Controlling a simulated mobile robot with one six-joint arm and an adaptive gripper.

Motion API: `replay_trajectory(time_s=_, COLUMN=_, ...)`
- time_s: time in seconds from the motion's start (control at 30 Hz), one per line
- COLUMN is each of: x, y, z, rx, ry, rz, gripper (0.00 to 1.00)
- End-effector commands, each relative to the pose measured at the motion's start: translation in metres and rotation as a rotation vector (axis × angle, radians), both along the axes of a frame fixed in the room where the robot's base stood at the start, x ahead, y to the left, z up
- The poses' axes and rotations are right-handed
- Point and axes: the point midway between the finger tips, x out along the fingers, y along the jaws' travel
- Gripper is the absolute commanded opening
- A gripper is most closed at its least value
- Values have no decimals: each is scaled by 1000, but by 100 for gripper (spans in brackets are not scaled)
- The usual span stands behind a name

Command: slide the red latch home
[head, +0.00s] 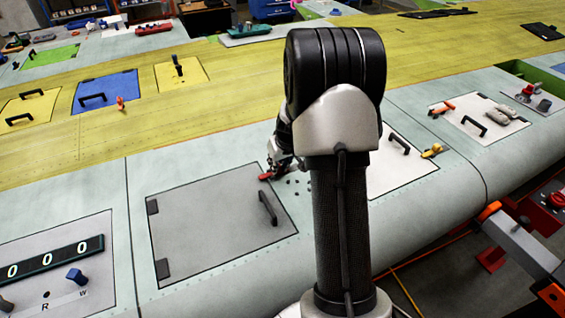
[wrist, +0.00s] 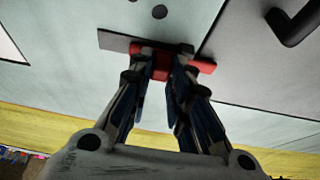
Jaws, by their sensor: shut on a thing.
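The red latch (wrist: 204,66) lies across the seam at the edge of a grey door panel (head: 200,225). In the wrist view its right end reaches over the panel, and its left part lies by a flat grey plate (wrist: 112,41). My gripper (wrist: 161,66) is shut on the latch's raised red middle part, with a finger on each side. In the head view the latch's red end (head: 265,177) shows left of my gripper (head: 277,170). My arm and the fingers hide some of the latch.
A black handle (head: 267,208) stands up from the grey panel near the latch. Several dark round studs or holes lie just right of the latch in the head view. A white panel with a black handle (head: 399,143) is right of my arm.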

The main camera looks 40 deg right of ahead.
Motion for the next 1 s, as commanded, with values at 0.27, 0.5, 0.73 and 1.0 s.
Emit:
replay_trajectory(time_s=0.27, x=1, y=3, z=0, rx=5, ry=2, rz=3, gripper=31)
replay_trajectory(time_s=0.5, x=0, y=2, z=0, rx=3, ry=1, rz=2, gripper=38)
replay_trajectory(time_s=0.73, x=-1, y=1, z=3, rx=1, ry=0, rz=2, gripper=38)
replay_trajectory(time_s=1.0, x=-17, y=5, z=47, rx=-1, ry=-4, rz=2, gripper=38)
